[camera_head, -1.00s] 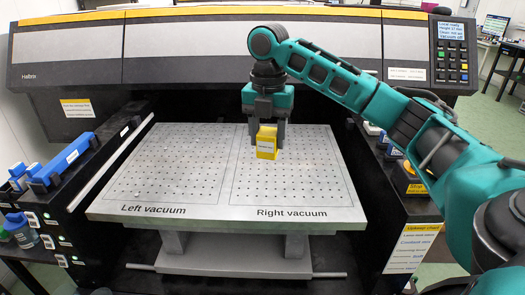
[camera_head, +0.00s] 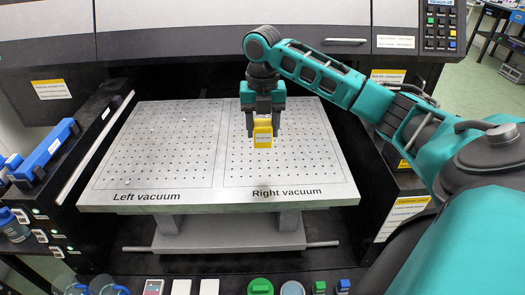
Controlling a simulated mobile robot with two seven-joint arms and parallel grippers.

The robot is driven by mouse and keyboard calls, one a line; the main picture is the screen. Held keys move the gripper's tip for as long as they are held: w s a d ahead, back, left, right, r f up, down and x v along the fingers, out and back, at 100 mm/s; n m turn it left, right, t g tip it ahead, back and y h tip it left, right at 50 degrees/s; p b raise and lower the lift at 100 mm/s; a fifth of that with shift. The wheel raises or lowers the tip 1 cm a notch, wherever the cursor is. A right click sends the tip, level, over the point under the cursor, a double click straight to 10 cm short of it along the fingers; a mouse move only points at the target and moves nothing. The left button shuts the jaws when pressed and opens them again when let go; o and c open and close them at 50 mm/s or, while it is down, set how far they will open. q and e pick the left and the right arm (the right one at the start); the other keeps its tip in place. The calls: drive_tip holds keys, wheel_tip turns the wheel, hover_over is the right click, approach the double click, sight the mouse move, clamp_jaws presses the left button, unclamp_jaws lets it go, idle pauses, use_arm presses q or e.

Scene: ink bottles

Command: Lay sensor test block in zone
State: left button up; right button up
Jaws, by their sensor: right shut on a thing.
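The yellow sensor test block (camera_head: 262,133) with a pale label is between the fingers of my right gripper (camera_head: 263,122). The gripper points down and is shut on it over the right vacuum zone (camera_head: 290,168), left of that zone's middle. I cannot tell whether the block touches the plate. The left vacuum zone (camera_head: 150,170) is beside it on the same grey perforated plate (camera_head: 215,202). My left gripper is not in view.
The printer's dark body (camera_head: 190,60) overhangs the plate's back. A blue box-like bar (camera_head: 45,150) lies on the left side shelf. Several small items, including a green round one (camera_head: 260,287), stand along the front edge. Both zones look otherwise mostly clear.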

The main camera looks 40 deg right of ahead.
sight(262, 123)
wheel_tip(262, 123, down, 8)
drive_tip(key=shift+f, duration=0.1)
idle(0.4)
drive_tip(key=shift+f, duration=0.2)
drive_tip(key=o, duration=1.1)
drive_tip(key=shift+c, duration=0.2)
wheel_tip(262, 123, up, 12)
drive_tip(key=shift+r, duration=0.25)
